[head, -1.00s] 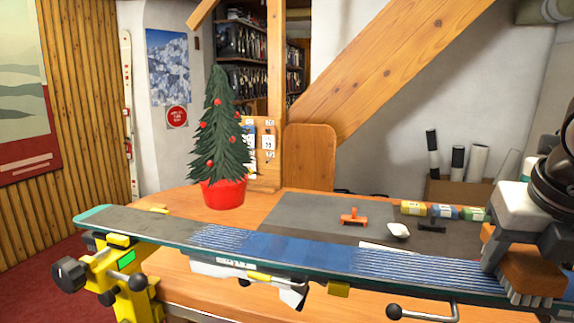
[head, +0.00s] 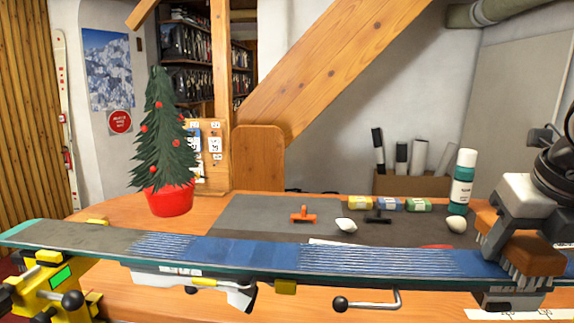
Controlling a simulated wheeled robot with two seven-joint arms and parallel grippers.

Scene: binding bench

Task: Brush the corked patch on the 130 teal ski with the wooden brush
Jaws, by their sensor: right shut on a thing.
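The ski (head: 250,252) lies base up across the bench, clamped, with a teal edge and tip at the left. Its base is blue in the middle, with pale streaked patches (head: 385,262) and a greyer stretch at the left. My right gripper (head: 513,228) is shut on the wooden brush (head: 535,256), at the right part of the ski. The brush's bristles point down onto or just above the base; I cannot tell whether they touch. My left gripper is not in view.
A yellow vise (head: 50,290) holds the ski's left end. A small Christmas tree in a red pot (head: 168,200) stands behind. On the grey mat (head: 255,212) are an orange tool (head: 303,215), a white lump (head: 346,225) and wax blocks (head: 390,204). A green bottle (head: 463,180) stands behind the gripper.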

